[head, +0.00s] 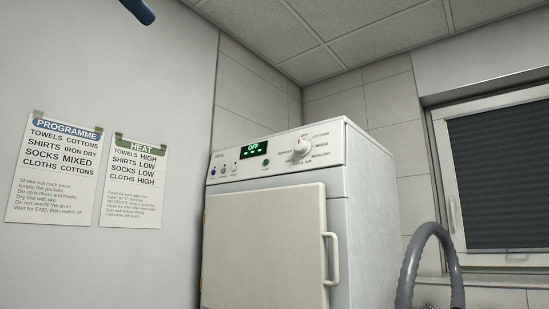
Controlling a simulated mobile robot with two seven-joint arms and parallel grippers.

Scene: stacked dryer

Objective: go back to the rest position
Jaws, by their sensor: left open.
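A small dark blue end piece of my left gripper (139,11) shows at the top edge, left of centre, in the head view. It is high in front of the pale wall, up and left of the dryer, and apart from it. It is open, and nothing shows held in it; most of it is out of the picture. My right gripper is not in view. The white dryer (345,240) stands in the middle with its door (262,250) shut. Its display (253,150) reads OFF in green.
The dryer's dial (301,147) and door handle (334,259) face me. Two paper notices, PROGRAMME (52,170) and HEAT (132,182), hang on the left wall. A grey ribbed hose (411,262) arches at lower right, below a window with a dark blind (505,175).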

